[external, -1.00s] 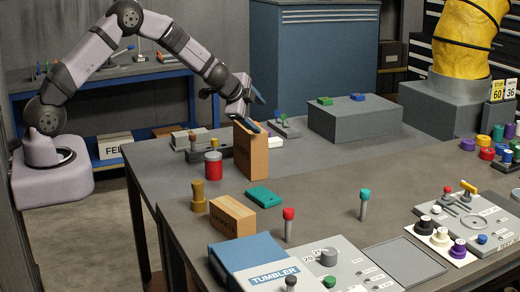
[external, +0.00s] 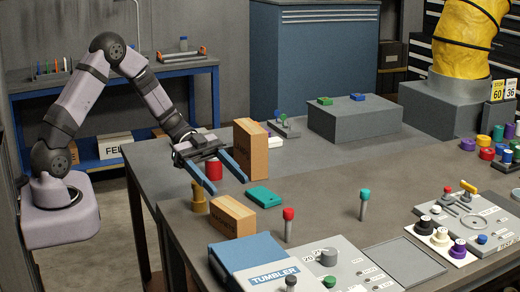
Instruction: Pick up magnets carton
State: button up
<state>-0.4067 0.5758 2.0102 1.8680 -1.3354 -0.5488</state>
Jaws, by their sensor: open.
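The magnets carton (external: 232,215) is a small brown box lying on the near part of the table, with dark lettering on its front face that is hard to read. My gripper (external: 228,187) is open and empty, its two long blue fingers pointing toward the carton. The fingertips are behind the carton in the picture and appear apart from it. Their exact height above the table is hard to tell.
A tall carton (external: 251,150) stands close beside the right finger. A red can (external: 213,169) shows between the fingers. A brass-coloured post (external: 199,198) stands left of the magnets carton, a teal block (external: 264,197) to its right, and the blue tumbler unit (external: 247,262) in front.

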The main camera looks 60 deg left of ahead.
aim_at(229, 204)
jog(key=f, duration=0.1)
jog(key=s, duration=0.1)
jog(key=f+g, duration=0.1)
jog(key=shift+s+a+f+b, duration=0.2)
jog(key=shift+s+f+b, duration=0.05)
jog(key=shift+f+b, duration=0.1)
jog(key=shift+d+m, duration=0.25)
jog(key=shift+m, duration=0.05)
jog(key=shift+p+x, duration=0.4)
jog(key=shift+x, duration=0.5)
jog(key=shift+d+f+p, duration=0.1)
jog(key=shift+d+p, duration=0.2)
jog(key=shift+d, duration=0.2)
jog(key=shift+p+x, duration=0.6)
jog(key=shift+x, duration=1.45)
jog(key=c, duration=1.6)
jog(key=shift+o, duration=0.2)
jog(key=shift+r+b, duration=0.5)
jog(key=shift+r, duration=4.5)
